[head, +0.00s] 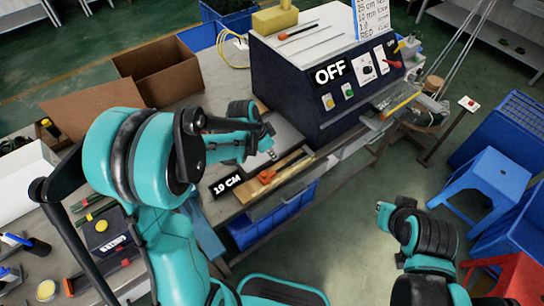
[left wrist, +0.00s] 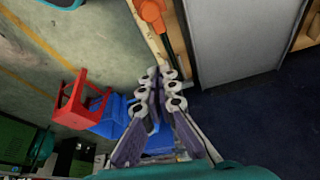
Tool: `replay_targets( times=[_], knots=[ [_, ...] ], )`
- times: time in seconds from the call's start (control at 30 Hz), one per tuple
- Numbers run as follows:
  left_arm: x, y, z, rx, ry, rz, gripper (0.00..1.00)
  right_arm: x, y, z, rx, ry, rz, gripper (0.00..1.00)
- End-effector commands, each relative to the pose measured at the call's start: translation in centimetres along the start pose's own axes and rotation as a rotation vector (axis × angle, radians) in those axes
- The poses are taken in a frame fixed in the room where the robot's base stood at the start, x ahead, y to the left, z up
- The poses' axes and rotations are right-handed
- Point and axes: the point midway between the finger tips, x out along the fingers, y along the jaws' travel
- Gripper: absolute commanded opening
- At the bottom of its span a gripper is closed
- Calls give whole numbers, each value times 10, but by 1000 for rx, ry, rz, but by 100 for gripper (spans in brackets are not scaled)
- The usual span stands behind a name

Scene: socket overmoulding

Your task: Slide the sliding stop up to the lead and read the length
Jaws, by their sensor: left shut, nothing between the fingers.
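The orange sliding stop (head: 267,176) sits on a light wooden board (head: 284,174) at the bench's front edge. It also shows at the top of the left wrist view (left wrist: 152,10). A thin dark strip (left wrist: 172,42), perhaps the lead, runs along the board from the stop; I cannot tell whether they touch. A black sign (head: 227,186) beside the stop reads "19 CM". My left gripper (head: 268,140) is above the board, apart from the stop. Its fingers (left wrist: 163,76) are shut and empty. My right gripper (head: 383,207) is over the floor, its fingers unclear.
A dark machine (head: 300,85) marked "OFF" stands behind the board. An open cardboard box (head: 160,72) is at the back left. A blue bin (head: 272,217) is below the bench edge. Blue stools (head: 490,180) and a red one (head: 522,275) stand at the right.

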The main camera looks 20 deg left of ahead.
Motion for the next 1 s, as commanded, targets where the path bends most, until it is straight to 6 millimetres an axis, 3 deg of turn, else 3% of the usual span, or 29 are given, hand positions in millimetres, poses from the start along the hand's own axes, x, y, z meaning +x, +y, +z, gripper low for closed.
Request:
replay_targets(
  times=[0.1, 0.33, 0.6, 1.0],
  knots=[
    [30, 0, 1, 2, 0, 0, 0, 11, 0, 8, 0, 0, 0, 0],
    [78, 0, 1, 1, 0, 0, 0, 25, 0, 18, 0, 0, 0, 0],
    [68, 0, 35, -3, 0, -2, 0, 30, 0, 22, 0, 0, 0, 0],
    [66, 0, 40, -1, 0, -1, 0, 31, 0, 22, 0, 0, 0, 0]
  ],
)
